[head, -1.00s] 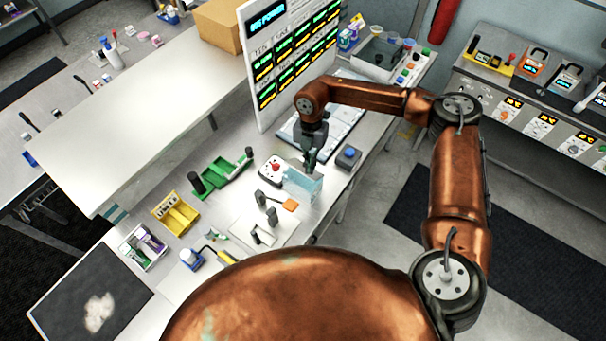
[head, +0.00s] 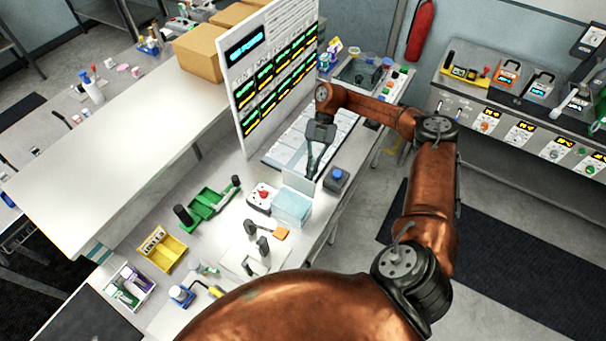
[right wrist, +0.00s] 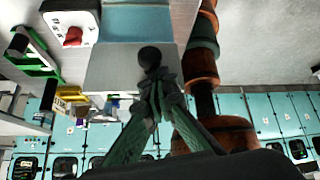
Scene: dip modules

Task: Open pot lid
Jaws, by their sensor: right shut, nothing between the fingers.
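The pot is a pale blue box (head: 291,208) on the bench, with its light blue inside showing. A pale flat lid (head: 298,181) stands raised along its far edge. In the right wrist view the blue box (right wrist: 138,24) is at the top, with the grey lid panel (right wrist: 108,70) below it. A dark round knob (right wrist: 149,57) shows just beyond my fingertips; I cannot tell whether they touch it. My right gripper (head: 312,174) is shut and empty, pointing down just behind the lid. It also shows in the right wrist view (right wrist: 153,78). My left gripper is not in view.
A red-button box (head: 262,196) stands left of the pot and a blue-button box (head: 336,179) right of it. A green tray (head: 207,204) and yellow bin (head: 162,250) lie further left. A display board (head: 237,98) stands behind.

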